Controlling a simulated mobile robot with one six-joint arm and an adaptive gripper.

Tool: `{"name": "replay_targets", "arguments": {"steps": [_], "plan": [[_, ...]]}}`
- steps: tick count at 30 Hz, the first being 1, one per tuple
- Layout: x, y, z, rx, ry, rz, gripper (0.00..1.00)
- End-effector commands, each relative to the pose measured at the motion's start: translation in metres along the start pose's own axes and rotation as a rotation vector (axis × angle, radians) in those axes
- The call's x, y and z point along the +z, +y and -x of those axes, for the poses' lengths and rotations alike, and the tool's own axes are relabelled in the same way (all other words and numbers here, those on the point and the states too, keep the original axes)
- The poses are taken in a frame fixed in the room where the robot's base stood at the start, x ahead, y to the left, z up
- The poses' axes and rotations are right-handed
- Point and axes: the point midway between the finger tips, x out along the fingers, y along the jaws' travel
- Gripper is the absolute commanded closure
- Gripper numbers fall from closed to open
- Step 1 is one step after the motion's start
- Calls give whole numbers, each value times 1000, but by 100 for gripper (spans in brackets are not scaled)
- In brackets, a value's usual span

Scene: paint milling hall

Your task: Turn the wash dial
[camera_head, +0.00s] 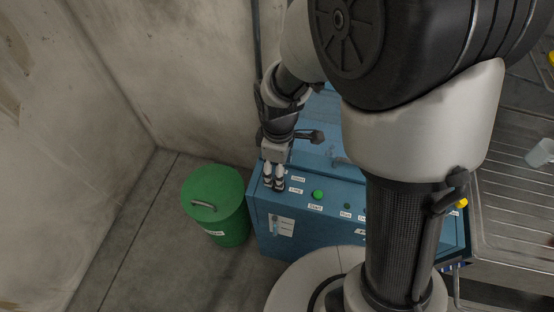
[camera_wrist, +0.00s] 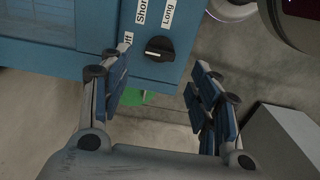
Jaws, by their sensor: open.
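The wash dial, a black rotary knob (camera_wrist: 159,49), sits on the blue panel in the wrist view. Labels reading "Short" and "Long" and a partly cut-off one ending in "ff" stand around it. My gripper (camera_wrist: 160,100) is open, with its two blue-padded fingers apart and nothing between them. The dial appears ahead of the fingertips, between their lines, and I see no contact. In the head view my gripper (camera_head: 274,187) is over the left end of the blue machine's panel (camera_head: 335,196), and it hides the dial there.
A green button (camera_head: 318,194) labelled "Start" is right of my gripper, with smaller controls beyond. A green lidded bin (camera_head: 215,205) stands on the floor left of the machine. A ribbed metal drainer (camera_head: 515,210) is at the right. Concrete walls close off the left and back.

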Motion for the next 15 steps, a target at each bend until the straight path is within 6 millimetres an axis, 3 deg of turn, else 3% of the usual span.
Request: {"name": "replay_targets", "arguments": {"steps": [1,6,15], "plan": [[1,-1,-15,-4,-3,0,43],[1,-1,-45,-2,-2,-1,43],[0,0,-67,0,0,-1,43]]}}
